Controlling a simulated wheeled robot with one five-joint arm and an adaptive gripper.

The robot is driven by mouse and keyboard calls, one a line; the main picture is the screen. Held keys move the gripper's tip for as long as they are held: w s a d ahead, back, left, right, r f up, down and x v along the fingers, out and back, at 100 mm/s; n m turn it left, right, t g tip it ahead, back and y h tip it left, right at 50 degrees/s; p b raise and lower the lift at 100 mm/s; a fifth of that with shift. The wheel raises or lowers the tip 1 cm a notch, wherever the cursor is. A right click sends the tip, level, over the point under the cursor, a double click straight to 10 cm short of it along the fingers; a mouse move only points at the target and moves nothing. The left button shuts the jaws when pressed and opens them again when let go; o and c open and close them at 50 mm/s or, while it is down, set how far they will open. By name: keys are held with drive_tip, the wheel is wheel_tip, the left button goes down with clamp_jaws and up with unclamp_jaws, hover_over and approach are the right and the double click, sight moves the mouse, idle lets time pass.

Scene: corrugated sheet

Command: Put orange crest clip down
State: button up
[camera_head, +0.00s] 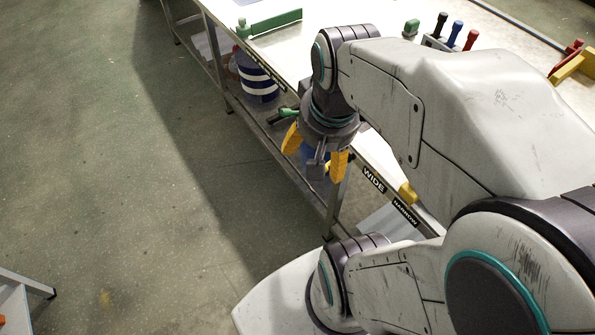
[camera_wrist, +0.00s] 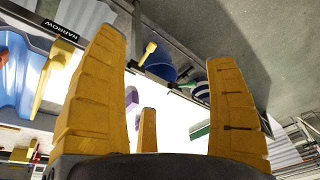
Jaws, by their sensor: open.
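My gripper (camera_head: 314,155) hangs beside the long edge of the white bench, its yellow fingers spread apart. In the wrist view my gripper (camera_wrist: 166,60) is open, and I see nothing held between the fingers. I cannot make out an orange crest clip with certainty in either view. A small orange thing (camera_head: 2,319) shows at the lower left edge of the head view, on a pale stand, too cut off to identify.
The white bench (camera_head: 325,14) carries a green strip (camera_head: 272,23) and a rack of coloured-handled tools (camera_head: 440,42). WIDE (camera_head: 373,180) and NARROW (camera_head: 404,212) labels mark its edge. A striped container (camera_head: 257,80) stands on the lower shelf.

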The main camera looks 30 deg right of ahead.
drive_tip(key=s+a+n, duration=0.2)
drive_tip(key=a+n, duration=0.4)
drive_tip(key=shift+s+f+t+y, duration=0.35)
drive_tip(key=shift+s+t+y, duration=0.05)
drive_tip(key=shift+d, duration=0.2)
